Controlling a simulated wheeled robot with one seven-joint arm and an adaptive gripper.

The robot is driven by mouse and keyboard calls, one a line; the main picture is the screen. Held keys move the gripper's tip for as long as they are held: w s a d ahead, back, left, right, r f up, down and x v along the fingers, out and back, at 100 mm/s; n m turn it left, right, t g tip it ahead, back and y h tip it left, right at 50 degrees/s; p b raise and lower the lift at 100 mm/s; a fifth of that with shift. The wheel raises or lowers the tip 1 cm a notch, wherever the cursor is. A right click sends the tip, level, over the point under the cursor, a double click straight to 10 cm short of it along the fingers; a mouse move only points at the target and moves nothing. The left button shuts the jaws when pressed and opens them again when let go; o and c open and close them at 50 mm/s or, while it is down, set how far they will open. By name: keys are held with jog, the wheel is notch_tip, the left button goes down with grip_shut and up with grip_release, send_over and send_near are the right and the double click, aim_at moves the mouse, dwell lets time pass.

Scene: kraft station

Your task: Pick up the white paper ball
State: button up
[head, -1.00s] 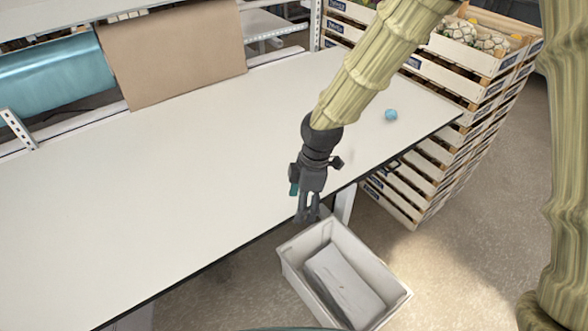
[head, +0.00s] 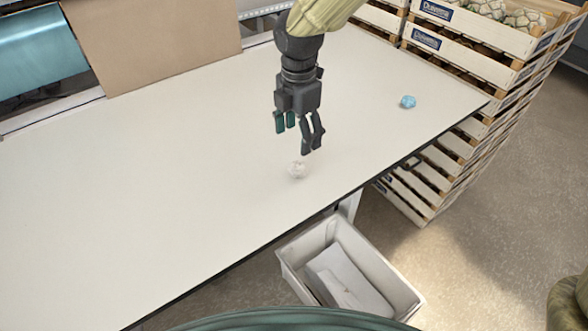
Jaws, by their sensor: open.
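The white paper ball (head: 297,170) lies on the white table (head: 150,190), near its front edge, and is pale against the surface. My gripper (head: 299,138) points down just above and behind the ball in the picture. Its fingers are apart and nothing is between them. The gripper does not appear to touch the ball.
A small blue ball (head: 408,102) lies on the table to the right. A light grey bin (head: 385,268) with a pale block inside stands on the floor before the table. Stacked wooden crates (head: 455,150) stand at the right. A brown board (head: 155,45) stands at the back.

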aim_at(298, 162)
jog(key=shift+w+d+f, duration=0.15)
jog(key=shift+w+f, duration=0.55)
jog(key=shift+f, duration=0.2)
jog(key=f, duration=0.4)
jog(key=shift+s+a+f, duration=0.1)
jog(key=shift+a+f, duration=0.15)
jog(key=shift+a, duration=0.1)
jog(key=shift+s+d+f+p, duration=0.15)
jog(key=shift+s+f+p, duration=0.1)
jog(key=shift+f+p, duration=0.3)
jog(key=shift+s+d+f+p, duration=0.1)
jog(key=shift+f+p, duration=0.2)
jog(key=shift+f, duration=0.9)
jog(key=shift+s+d+f+p, duration=0.1)
jog(key=shift+f+p, duration=0.2)
jog(key=shift+f, duration=0.85)
jog(key=c, duration=0.8)
